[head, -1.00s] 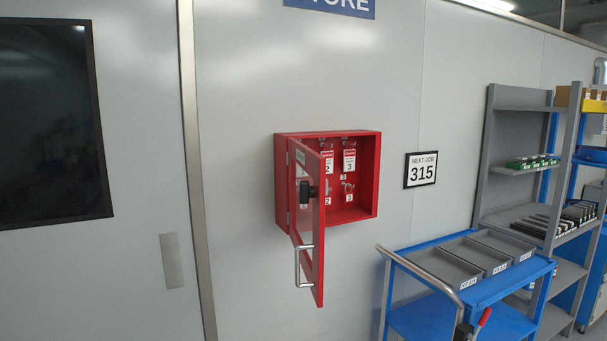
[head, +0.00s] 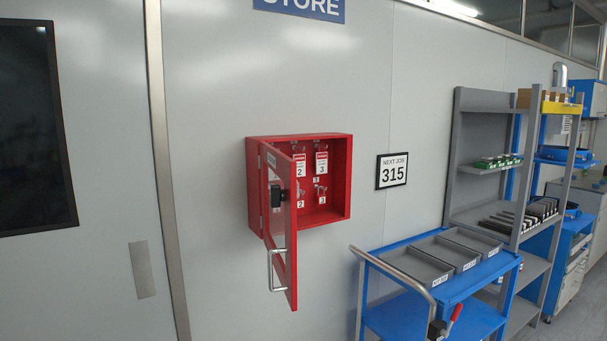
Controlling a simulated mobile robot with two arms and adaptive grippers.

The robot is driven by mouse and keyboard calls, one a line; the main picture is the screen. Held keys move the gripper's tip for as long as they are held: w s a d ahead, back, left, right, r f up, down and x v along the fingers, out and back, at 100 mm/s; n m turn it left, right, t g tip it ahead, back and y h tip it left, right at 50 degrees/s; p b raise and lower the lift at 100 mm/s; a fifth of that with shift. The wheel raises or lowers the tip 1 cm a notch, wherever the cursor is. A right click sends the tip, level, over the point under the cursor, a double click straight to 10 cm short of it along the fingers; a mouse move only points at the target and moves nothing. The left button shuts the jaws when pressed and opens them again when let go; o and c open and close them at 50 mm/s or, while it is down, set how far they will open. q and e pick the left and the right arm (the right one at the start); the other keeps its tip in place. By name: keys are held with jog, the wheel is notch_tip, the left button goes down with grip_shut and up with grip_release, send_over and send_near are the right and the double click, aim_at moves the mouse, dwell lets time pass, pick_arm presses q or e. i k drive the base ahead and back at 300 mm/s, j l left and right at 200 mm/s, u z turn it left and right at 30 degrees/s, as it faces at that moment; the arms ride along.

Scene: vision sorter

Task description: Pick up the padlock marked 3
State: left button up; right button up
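A red wall cabinet (head: 341,180) hangs on the grey wall, left of centre in the head view. Its door (head: 284,240) is hinged on the left and stands open toward me, with a silver handle (head: 275,271). Inside, tags marked 2 (head: 300,170) and 3 (head: 321,168) hang in the upper row. Below them are small metallic items, one above a label 3 (head: 323,201) and one above a label 2 (head: 301,205). They are too small to tell clearly as padlocks. The open door hides the cabinet's left part. Neither gripper is in view.
A blue cart (head: 398,323) with grey trays (head: 416,266) stands at lower right. A grey shelf rack (head: 480,113) stands behind it.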

aim_at(321, 199)
jog(key=i+l+u, duration=0.15)
jog(key=i, duration=0.3)
jog(key=i+l+u, duration=0.15)
jog(key=i, duration=0.3)
jog(key=i+l+u, duration=0.15)
jog(key=i+l, duration=0.25)
